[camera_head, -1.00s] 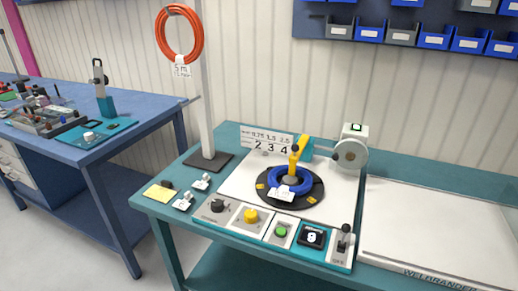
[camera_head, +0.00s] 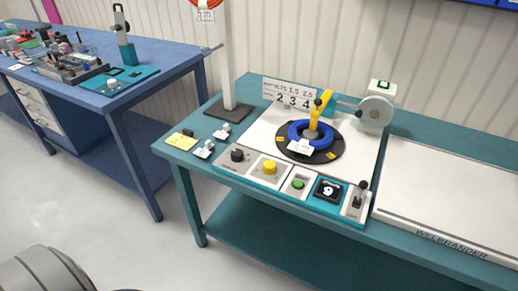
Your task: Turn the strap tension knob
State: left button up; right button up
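A control panel runs along the front of the teal workbench (camera_head: 300,220). It carries a black knob (camera_head: 237,155), a yellow knob (camera_head: 269,167), a green button (camera_head: 298,184), a dark square display (camera_head: 328,190) and a lever (camera_head: 360,192). The labels by the knobs are too small to read, so I cannot tell which is the strap tension knob. Behind the panel, a blue cable coil (camera_head: 311,133) with a white tag lies on a black turntable (camera_head: 328,155) under a yellow arm (camera_head: 318,109). Neither of my grippers is in view.
A grey reel unit (camera_head: 376,108) stands behind the turntable. A post (camera_head: 224,60) rises at the back left. Small fittings (camera_head: 205,149) and a yellow note (camera_head: 181,141) lie at the left corner. A white slab (camera_head: 455,190) covers the right. A cluttered blue bench (camera_head: 170,75) stands left.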

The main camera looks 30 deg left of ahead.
aim_at(237, 154)
jog(key=i+j, duration=0.1)
jog(key=i+u, duration=0.15)
jog(key=u, duration=0.2)
jog(key=i+u, duration=0.1)
jog(key=u, duration=0.25)
jog(key=i+u, duration=0.15)
jog(key=u, duration=0.2)
